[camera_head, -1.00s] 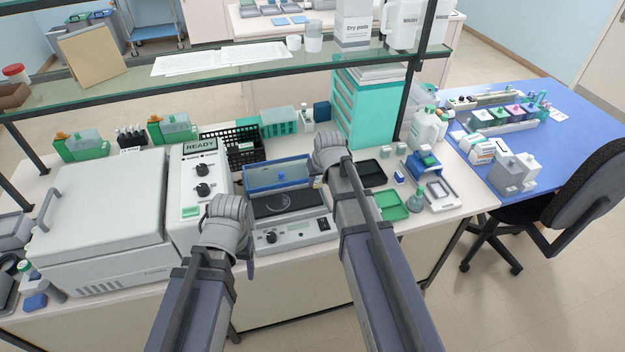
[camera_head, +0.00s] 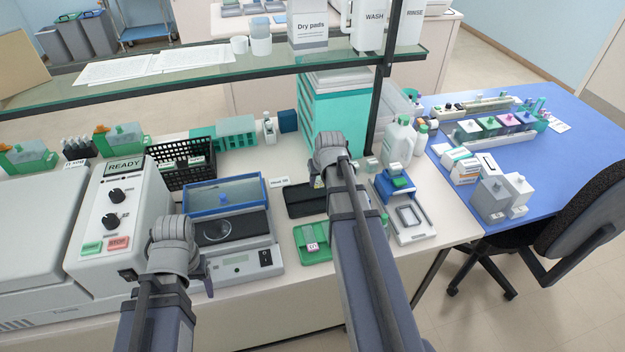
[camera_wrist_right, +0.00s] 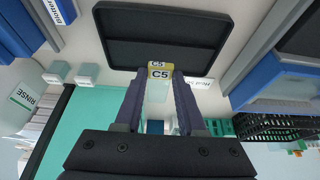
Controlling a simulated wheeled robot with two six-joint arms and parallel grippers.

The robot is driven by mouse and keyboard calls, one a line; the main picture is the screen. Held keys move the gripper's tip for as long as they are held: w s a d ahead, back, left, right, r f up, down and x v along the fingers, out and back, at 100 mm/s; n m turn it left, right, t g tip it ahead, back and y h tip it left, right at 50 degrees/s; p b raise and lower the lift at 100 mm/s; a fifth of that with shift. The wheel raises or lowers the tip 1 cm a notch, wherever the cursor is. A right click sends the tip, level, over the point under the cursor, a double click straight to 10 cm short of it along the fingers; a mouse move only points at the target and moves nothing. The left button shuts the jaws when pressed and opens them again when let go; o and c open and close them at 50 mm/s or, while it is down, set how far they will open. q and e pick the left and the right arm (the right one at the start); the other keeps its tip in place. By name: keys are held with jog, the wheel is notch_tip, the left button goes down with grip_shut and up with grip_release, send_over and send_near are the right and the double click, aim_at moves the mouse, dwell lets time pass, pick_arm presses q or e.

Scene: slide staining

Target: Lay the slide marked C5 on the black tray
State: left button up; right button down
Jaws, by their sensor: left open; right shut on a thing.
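The slide marked C5 (camera_wrist_right: 160,72) has a yellow label and a clear body. My right gripper (camera_wrist_right: 158,100) is shut on it, with the labelled end pointing out past the fingertips. The black tray (camera_wrist_right: 118,20) is shallow and empty in the right wrist view, and the label overlaps its edge in the picture. In the head view the black tray (camera_head: 300,207) lies partly behind my right gripper (camera_head: 318,184), and the slide is mostly hidden there. I cannot tell whether slide and tray touch. My left gripper (camera_head: 208,277) is open in front of the grey bath unit, far from the tray.
A green tray (camera_head: 304,250) with a labelled piece lies in front of the black tray. The blue-rimmed bath unit (camera_head: 250,225) stands left of it, a white frame (camera_head: 415,228) and bottles (camera_head: 397,138) to the right. A glass shelf (camera_head: 215,62) runs above the bench.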

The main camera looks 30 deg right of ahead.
jog(key=shift+a+f, duration=0.1)
jog(key=shift+a, duration=0.05)
jog(key=shift+f+b, duration=0.45)
jog(key=shift+b, duration=0.15)
notch_tip(320, 180, down, 6)
jog(key=b, duration=0.6)
jog(key=shift+r, duration=0.1)
jog(key=shift+f, duration=0.25)
jog(key=shift+c, duration=2.1)
grip_release()
jog(key=p+v, duration=0.7)
jog(key=v, duration=0.1)
jog(key=shift+f, duration=0.1)
